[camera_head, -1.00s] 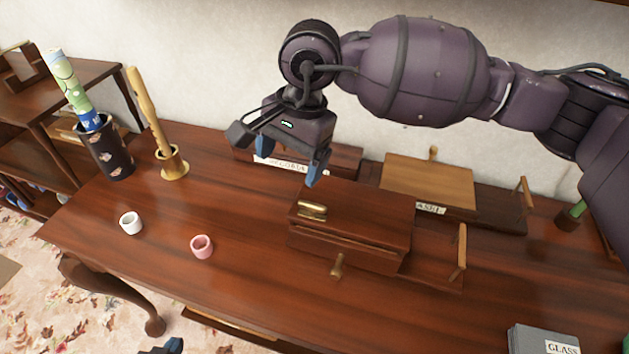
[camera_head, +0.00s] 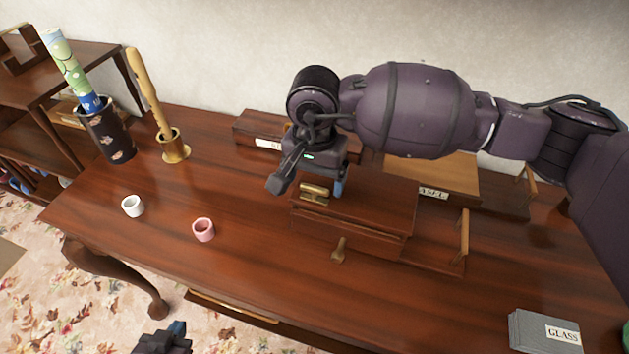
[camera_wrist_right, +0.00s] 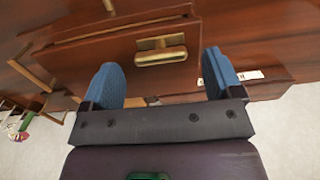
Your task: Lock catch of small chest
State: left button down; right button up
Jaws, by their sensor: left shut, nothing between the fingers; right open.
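The small dark wooden chest (camera_head: 385,195) stands on the table with its lid down. A brass catch (camera_head: 314,193) is on its lid near the left; a small brass peg (camera_head: 339,250) shows lower at the front. My right gripper (camera_head: 308,186) is open just above the left end of the chest, its fingers either side of the catch. In the right wrist view the catch (camera_wrist_right: 162,54) lies between the blue fingertips of my right gripper (camera_wrist_right: 163,75), apparently touching neither. My left gripper (camera_head: 165,340) is shut and empty at the bottom edge, partly out of view.
A white cup (camera_head: 133,206) and a pink cup (camera_head: 203,230) stand left of the chest. A dark patterned holder (camera_head: 108,138) and a brass holder (camera_head: 174,148) stand further back. Labelled boxes (camera_head: 440,172) are behind the chest. A grey GLASS stack (camera_head: 545,332) lies front right.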

jog(key=shift+f, duration=0.8)
jog(key=c, duration=0.9)
